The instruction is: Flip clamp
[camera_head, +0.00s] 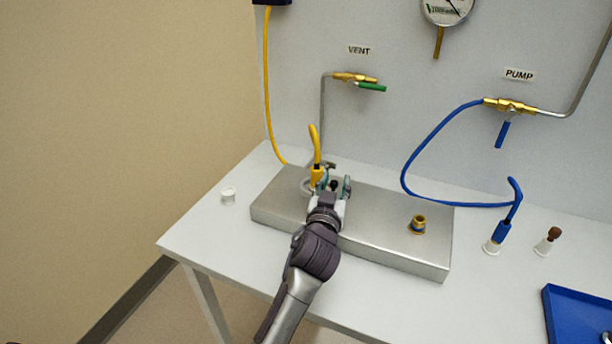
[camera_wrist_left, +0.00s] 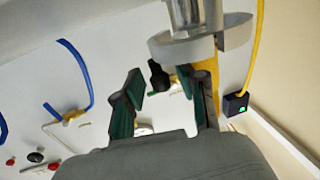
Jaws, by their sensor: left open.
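The clamp (camera_head: 307,186) is a grey metal ring around the base of the yellow hose fitting (camera_head: 317,175), on the left part of a metal block. In the left wrist view the clamp (camera_wrist_left: 180,46) is at the top, with a black-tipped part (camera_wrist_left: 158,76) hanging between my fingers. My left gripper (camera_head: 336,184) is just right of the fitting, over the block. It is open in the left wrist view (camera_wrist_left: 166,88), its green-padded fingers apart on both sides of the black tip. Contact cannot be told. The gripper partly hides the clamp in the head view. My right gripper is not in view.
The metal block (camera_head: 390,225) carries a brass port (camera_head: 418,224) at right. A white cap (camera_head: 228,194) lies left of it. The blue hose end (camera_head: 501,233), a brown-topped piece (camera_head: 548,241) and a blue tray (camera_head: 577,318) stand at right. The yellow hose (camera_head: 267,90) hangs behind.

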